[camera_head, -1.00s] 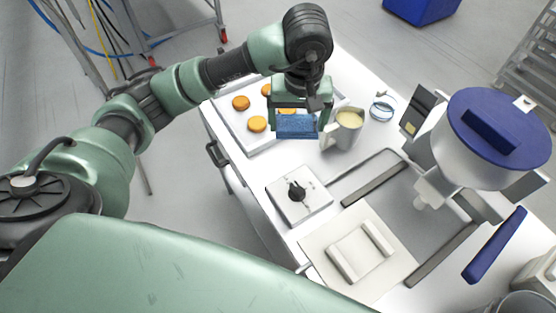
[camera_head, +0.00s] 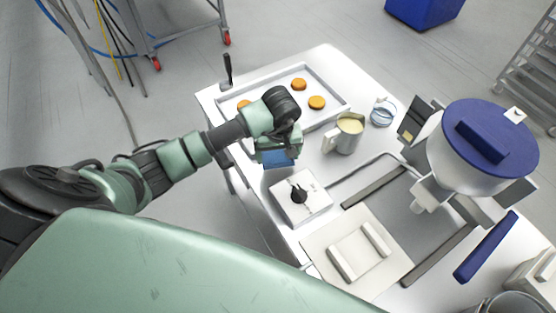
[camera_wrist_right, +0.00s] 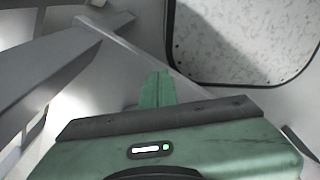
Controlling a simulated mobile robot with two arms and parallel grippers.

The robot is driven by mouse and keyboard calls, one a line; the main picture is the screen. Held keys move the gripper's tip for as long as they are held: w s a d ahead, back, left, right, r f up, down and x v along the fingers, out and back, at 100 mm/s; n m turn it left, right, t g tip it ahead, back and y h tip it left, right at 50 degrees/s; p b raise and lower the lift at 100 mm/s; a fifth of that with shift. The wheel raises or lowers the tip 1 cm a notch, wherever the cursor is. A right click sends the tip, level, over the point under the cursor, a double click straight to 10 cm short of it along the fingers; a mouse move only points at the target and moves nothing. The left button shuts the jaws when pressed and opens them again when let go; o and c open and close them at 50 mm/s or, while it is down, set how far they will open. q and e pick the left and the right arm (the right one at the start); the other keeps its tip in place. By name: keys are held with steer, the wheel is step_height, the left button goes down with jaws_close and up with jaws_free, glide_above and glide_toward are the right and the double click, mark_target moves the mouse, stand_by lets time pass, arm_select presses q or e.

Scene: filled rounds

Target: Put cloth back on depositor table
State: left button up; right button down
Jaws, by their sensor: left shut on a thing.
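A blue cloth (camera_head: 279,160) is in my left gripper (camera_head: 279,153), which is shut on it. The gripper and cloth are over the left side of the white depositor table (camera_head: 250,177), between the tray and the white box with a black knob. I cannot tell whether the cloth touches the table. In the right wrist view, my right gripper's green fingers (camera_wrist_right: 155,88) stand together in the middle, with nothing seen between them. The right gripper is out of the head view.
A tray (camera_head: 335,82) with orange rounds lies at the table's far end, partly behind my left arm. A jug (camera_head: 348,136), the knob box (camera_head: 300,197) and the blue-lidded depositor (camera_head: 484,145) crowd the table. A black-handled tool (camera_head: 227,70) stands at the far left corner.

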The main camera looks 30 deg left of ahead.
mark_target(278, 157)
arm_select(q)
step_height(278, 157, down, 4)
steer(key=shift+r+p, duration=0.2)
steer(key=shift+p, duration=0.15)
steer(key=shift+f, duration=0.4)
steer(key=shift+f, duration=0.1)
